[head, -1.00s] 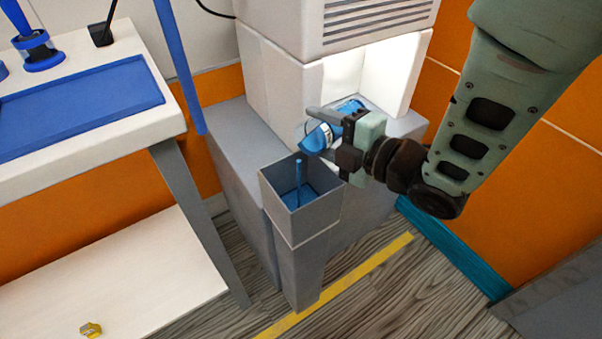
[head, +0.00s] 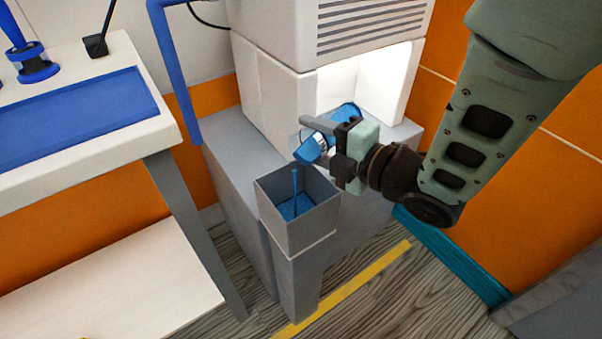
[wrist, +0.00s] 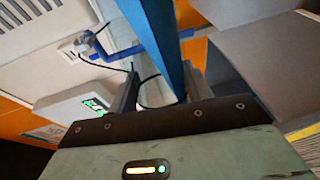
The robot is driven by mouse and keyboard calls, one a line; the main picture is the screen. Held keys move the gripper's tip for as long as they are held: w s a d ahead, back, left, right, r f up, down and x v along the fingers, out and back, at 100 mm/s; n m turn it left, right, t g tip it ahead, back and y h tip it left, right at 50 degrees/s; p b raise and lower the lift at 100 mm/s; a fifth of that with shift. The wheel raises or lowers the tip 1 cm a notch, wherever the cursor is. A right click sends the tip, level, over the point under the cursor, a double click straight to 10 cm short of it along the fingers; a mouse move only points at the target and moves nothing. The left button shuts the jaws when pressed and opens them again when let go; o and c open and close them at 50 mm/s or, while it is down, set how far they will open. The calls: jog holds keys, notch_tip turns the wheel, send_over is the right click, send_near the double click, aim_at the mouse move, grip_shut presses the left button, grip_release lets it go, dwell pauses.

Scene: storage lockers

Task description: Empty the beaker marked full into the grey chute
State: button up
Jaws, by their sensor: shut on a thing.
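The beaker (head: 310,148), clear with a blue band and blue contents, is tilted steeply with its mouth down to the left, above the back right rim of the grey chute (head: 296,236). A thin blue stream (head: 295,185) shows inside the chute's square opening, and blue covers its bottom. My gripper (head: 331,135) is shut on the beaker and hides part of it. In the wrist view a long blue surface (wrist: 155,40) runs up between the fingers of my gripper (wrist: 160,88). Any mark on the beaker is unreadable.
A white dispenser cabinet (head: 275,95) with a lit alcove stands just behind my gripper. A blue piece (head: 347,111) shows behind the fingers; whether it belongs to the beaker is unclear. A white table (head: 130,150) with a blue tray stands left. Orange walls close off the right.

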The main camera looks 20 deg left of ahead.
jog(key=shift+s+r+n, duration=0.1)
jog(key=shift+r+n, duration=0.05)
jog(key=shift+n, duration=0.25)
dwell(0.3)
